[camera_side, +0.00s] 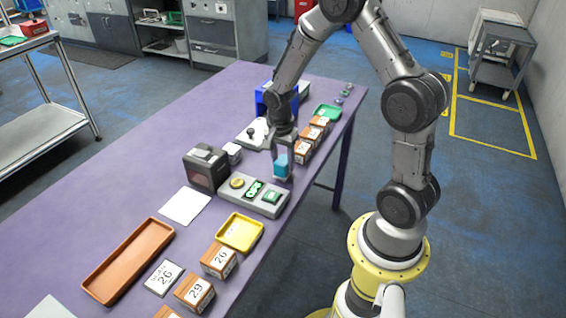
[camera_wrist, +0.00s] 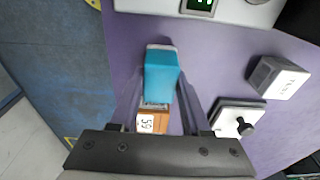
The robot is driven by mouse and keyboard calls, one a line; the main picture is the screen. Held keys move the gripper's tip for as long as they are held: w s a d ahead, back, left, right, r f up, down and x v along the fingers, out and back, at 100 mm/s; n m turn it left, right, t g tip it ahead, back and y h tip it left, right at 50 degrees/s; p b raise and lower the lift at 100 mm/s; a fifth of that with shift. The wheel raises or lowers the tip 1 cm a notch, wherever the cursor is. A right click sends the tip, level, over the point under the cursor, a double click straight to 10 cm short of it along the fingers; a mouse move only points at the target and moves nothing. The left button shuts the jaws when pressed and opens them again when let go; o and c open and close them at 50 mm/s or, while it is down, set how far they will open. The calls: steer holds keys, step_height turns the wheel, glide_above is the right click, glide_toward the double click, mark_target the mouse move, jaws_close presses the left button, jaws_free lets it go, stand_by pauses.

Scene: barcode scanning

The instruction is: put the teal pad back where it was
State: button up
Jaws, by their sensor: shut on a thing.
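In the wrist view the teal pad (camera_wrist: 161,72) sits between the two fingers of my gripper (camera_wrist: 163,92), over the purple table. The frames do not clearly show whether its underside touches the table. Its former place cannot be told from these frames.
A dark box (camera_side: 205,170) stands behind the panel. A white plate with a black knob (camera_wrist: 237,120) lies nearby. A yellow tray (camera_side: 240,232) is in front. The table's right edge is close.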

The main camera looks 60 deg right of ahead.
steer(key=shift+f, duration=0.35)
steer(key=shift+f, duration=0.1)
steer(key=o, duration=1.2)
